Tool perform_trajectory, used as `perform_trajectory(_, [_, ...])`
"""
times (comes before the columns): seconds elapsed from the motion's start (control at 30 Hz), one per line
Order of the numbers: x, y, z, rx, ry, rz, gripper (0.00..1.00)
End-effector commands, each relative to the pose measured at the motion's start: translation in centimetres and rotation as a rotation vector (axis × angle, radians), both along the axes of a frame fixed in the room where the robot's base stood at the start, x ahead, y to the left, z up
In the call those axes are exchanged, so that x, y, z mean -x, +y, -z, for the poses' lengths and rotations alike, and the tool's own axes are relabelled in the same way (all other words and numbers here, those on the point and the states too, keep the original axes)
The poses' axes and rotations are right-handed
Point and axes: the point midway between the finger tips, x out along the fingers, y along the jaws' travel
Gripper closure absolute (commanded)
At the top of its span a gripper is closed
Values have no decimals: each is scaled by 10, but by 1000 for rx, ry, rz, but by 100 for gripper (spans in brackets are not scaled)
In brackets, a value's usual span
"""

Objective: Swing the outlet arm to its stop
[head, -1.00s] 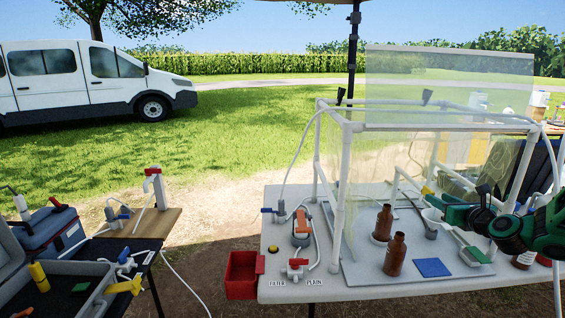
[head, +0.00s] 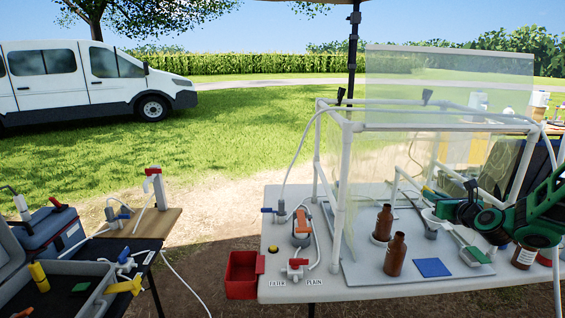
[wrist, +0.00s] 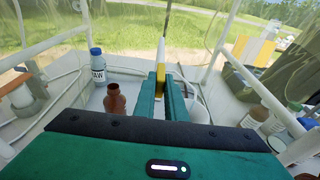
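In the wrist view my two green fingers (wrist: 160,90) stand nearly parallel with a narrow gap. The stop cannot be made out.
Brown bottles (head: 394,255) stand in front of the post, with a blue pad (head: 433,267) nearby. White frame posts (head: 340,200) bound the space. A red bin (head: 243,272) hangs at the table's left edge. In the wrist view a white bottle (wrist: 96,65) stands left of my fingers.

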Motion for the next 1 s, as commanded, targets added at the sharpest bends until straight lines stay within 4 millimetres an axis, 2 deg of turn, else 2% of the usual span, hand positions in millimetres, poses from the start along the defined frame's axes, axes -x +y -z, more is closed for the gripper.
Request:
perform_trajectory(0.17, [0, -3, 0, -1, 1, -4, 100])
perform_trajectory(1.0, [-14, -70, -1, -1, -3, -277, 100])
